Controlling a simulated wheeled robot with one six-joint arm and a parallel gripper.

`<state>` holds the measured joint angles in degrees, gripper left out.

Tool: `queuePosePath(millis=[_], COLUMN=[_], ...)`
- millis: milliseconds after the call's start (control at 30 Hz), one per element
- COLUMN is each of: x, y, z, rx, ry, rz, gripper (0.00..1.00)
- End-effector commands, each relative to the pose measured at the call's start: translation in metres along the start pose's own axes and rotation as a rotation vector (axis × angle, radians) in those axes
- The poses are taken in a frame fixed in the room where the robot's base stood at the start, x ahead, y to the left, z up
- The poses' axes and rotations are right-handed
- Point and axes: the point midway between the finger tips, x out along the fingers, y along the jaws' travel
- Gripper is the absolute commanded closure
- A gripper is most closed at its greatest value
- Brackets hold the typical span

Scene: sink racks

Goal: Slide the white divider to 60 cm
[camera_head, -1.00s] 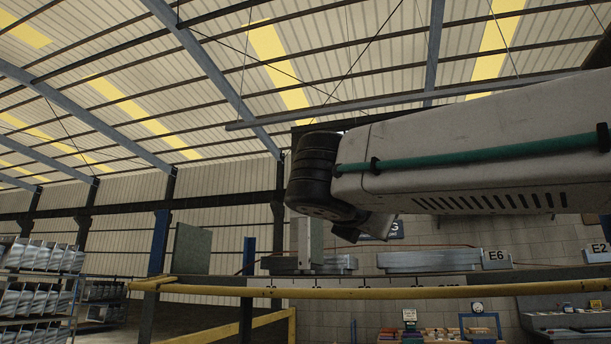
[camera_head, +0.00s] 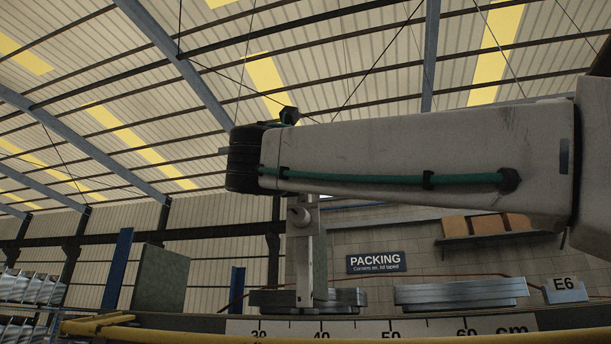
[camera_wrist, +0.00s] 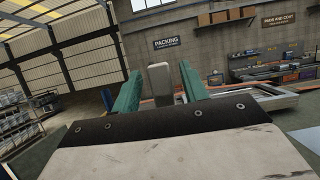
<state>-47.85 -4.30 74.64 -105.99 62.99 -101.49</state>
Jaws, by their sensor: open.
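The white divider (camera_head: 305,265) stands upright behind the scale (camera_head: 355,330), between the 30 and 40 marks and nearer 40. The 60 mark is farther right on the scale. The gripper is open, with a gap showing on each side of the divider. I cannot tell how far the fingers reach along it. In the head view the fingers are not clearly visible near my dark wrist.
Grey metal stacks (camera_head: 460,293) lie behind the scale to the right, near the E6 tag (camera_head: 565,290). A dark green panel (camera_head: 160,278) and a blue post (camera_head: 237,291) stand to the left. A yellow rail (camera_head: 100,324) crosses the lower left.

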Motion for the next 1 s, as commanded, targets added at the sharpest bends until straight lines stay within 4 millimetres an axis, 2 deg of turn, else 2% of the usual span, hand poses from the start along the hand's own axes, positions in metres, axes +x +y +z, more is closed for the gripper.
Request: queuePosePath(millis=[100,200,533,567,700,1000], x=[0.018,0.026,0.030,0.030,0.030,0.025], y=[0.000,0.000,0.003,0.003,0.002,0.002], z=[-0.001,0.000,0.000,0.000,0.000,0.003], rx=[0.001,0.002,0.004,0.004,0.004,0.010], ry=[0.001,0.001,0.001,0.001,0.001,0.001], rz=[-0.001,-0.001,0.005,0.005,0.004,0.017], gripper=[0.56,0.56,0.56,0.59,0.98,1.00])
